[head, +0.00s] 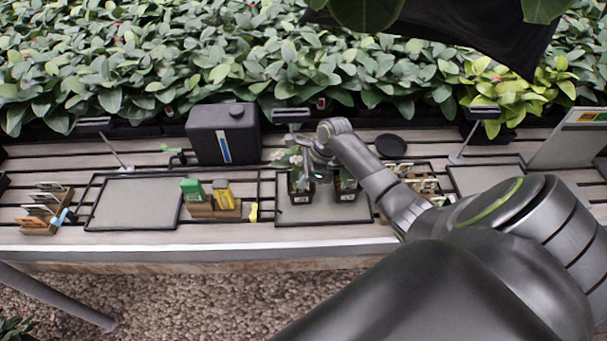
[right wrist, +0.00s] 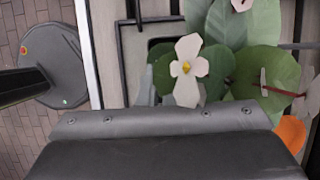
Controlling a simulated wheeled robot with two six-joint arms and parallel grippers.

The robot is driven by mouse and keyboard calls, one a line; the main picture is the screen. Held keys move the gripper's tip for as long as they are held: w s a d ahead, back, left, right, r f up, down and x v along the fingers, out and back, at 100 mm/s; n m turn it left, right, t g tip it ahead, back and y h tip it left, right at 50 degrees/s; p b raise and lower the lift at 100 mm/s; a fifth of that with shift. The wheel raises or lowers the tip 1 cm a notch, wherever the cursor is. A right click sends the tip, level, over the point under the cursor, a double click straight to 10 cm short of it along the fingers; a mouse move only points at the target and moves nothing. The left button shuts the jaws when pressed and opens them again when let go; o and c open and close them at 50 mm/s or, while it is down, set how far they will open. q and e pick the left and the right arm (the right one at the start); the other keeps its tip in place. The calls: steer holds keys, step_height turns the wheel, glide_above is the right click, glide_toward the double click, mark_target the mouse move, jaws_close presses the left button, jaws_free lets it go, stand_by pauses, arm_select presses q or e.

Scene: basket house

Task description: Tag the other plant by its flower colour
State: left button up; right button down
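Two potted plants stand on the middle grey tray (head: 322,216): the left plant's dark pot (head: 300,194) and the right plant's dark pot (head: 346,190). Pale pink-white blossoms (head: 283,160) show at the left plant. The right plant's top is mostly behind my arm. My right gripper (head: 312,168) is over the two plants, close to their leaves; its fingertips are unclear. In the right wrist view, a pale flower with a yellow centre (right wrist: 187,69) and broad green leaves (right wrist: 245,72) lie just beyond the gripper body. A wooden holder (head: 215,212) carries green (head: 192,190) and yellow (head: 223,195) pieces.
A dark canister (head: 224,134) stands behind the holder. An empty grey tray (head: 135,203) lies to the left, beside a wooden rack (head: 42,212). A black disc (head: 391,145) lies behind my right arm. An orange patch (right wrist: 291,132) shows at the wrist view's right edge.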

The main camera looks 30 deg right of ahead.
stand_by(0.3)
steer(key=c, duration=1.6)
jaws_free()
steer(key=shift+o, duration=0.2)
steer(key=shift+r, duration=0.15)
steer(key=v, duration=1.7)
steer(key=shift+b, duration=0.35)
steer(key=shift+s+d, duration=0.1)
